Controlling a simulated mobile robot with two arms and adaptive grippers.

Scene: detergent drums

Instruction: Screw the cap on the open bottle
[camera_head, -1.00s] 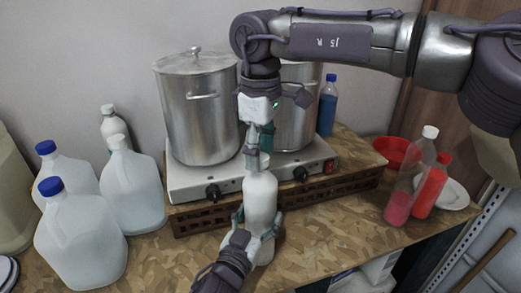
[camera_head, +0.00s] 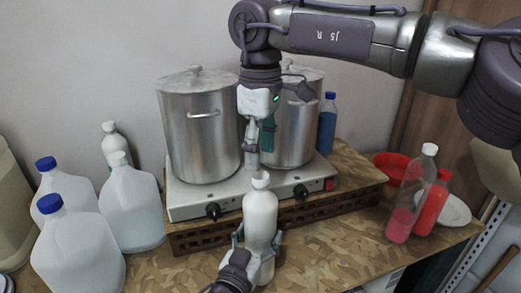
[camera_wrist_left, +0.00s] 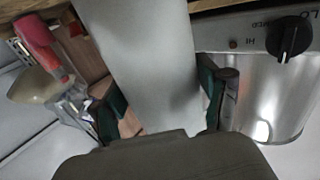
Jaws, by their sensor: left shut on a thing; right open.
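A white bottle (camera_head: 261,218) stands upright at the front of the wooden table, below the hotplate's front edge. My left gripper (camera_head: 257,240) is shut around its lower body; the bottle also fills the middle of the left wrist view (camera_wrist_left: 150,60), between the two fingers (camera_wrist_left: 163,100). A small pale top piece (camera_head: 260,179) shows at the bottle's neck; I cannot tell whether it is a cap or the bare mouth. My right gripper (camera_head: 254,150) points down just above and slightly left of this top, open, with no thing visible in it.
Two steel pots (camera_head: 198,130) stand on a hotplate (camera_head: 190,208) behind the bottle. White jugs with caps (camera_head: 78,250) crowd the left. A blue bottle (camera_head: 327,125) stands behind right. A clear pink bottle (camera_head: 404,205), a red bottle (camera_head: 432,205) and a red bowl (camera_head: 385,162) are right.

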